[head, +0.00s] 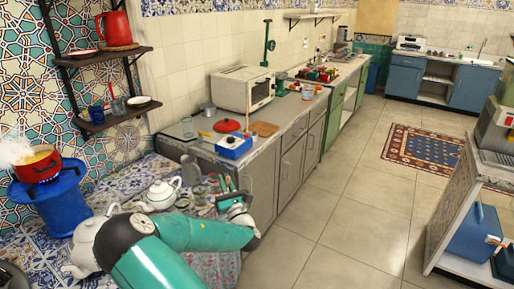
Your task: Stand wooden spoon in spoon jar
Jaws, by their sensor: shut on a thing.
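My gripper (229,187) is at the lower middle, over the tiled table beside the grey cabinets. It is shut on a slim thing, apparently the wooden spoon, but its shape is too small and too covered to make out. Several grey metal vessels (198,195) stand just left of my gripper. I cannot tell whether one of them is the spoon jar. My teal arm hides part of the table in front.
A blue box (233,147), red lid (227,125) and white microwave (242,89) sit on the counter. A red pot (38,164) steams at far left. The floor (335,205) is clear.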

